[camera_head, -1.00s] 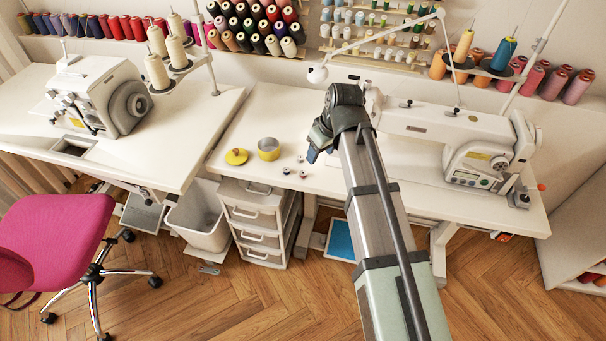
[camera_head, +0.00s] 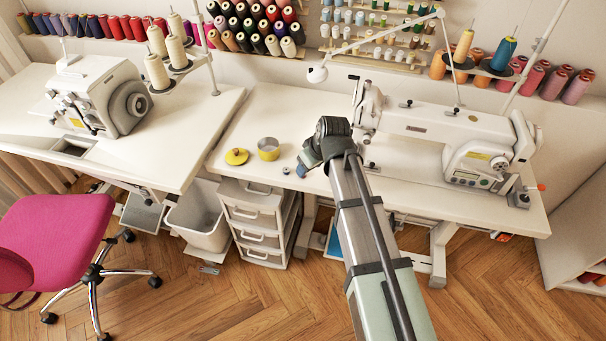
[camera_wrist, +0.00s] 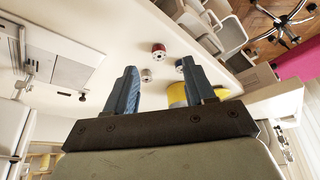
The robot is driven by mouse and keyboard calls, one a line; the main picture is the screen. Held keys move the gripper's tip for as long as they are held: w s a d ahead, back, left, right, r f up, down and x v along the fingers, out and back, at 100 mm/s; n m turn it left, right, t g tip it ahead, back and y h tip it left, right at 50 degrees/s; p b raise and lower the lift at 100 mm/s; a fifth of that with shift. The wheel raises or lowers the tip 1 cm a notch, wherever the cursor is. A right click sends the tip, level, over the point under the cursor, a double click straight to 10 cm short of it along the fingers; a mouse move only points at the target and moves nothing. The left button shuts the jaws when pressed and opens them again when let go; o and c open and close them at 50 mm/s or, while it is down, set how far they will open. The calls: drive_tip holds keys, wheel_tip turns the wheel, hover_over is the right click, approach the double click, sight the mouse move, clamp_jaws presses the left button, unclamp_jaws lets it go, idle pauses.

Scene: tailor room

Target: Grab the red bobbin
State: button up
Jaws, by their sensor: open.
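The red bobbin (camera_wrist: 158,48) lies on the white table in the wrist view, ahead of my gripper's fingertips and between their lines. A pale bobbin (camera_wrist: 146,75) shows between the fingers, nearer the left one. A third small bobbin (camera_wrist: 180,64) is beside the right fingertip; whether they touch is unclear. My gripper (camera_wrist: 158,68) is open with nothing held. In the head view my gripper (camera_head: 302,168) is low over the table's front part and hides the red bobbin. One small greyish bobbin (camera_head: 286,171) shows left of it.
A yellow tin (camera_head: 268,149) and a yellow lid (camera_head: 236,156) sit left of my gripper. A white sewing machine (camera_head: 440,130) stands to the right. The white table (camera_head: 235,178) has its front edge close by, with a drawer unit (camera_head: 258,215) below.

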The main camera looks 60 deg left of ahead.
sight(306, 179)
drive_tip(key=shift+x, duration=2.7)
drive_tip(key=shift+w+a, duration=0.1)
drive_tip(key=shift+w, duration=0.05)
clamp_jaws()
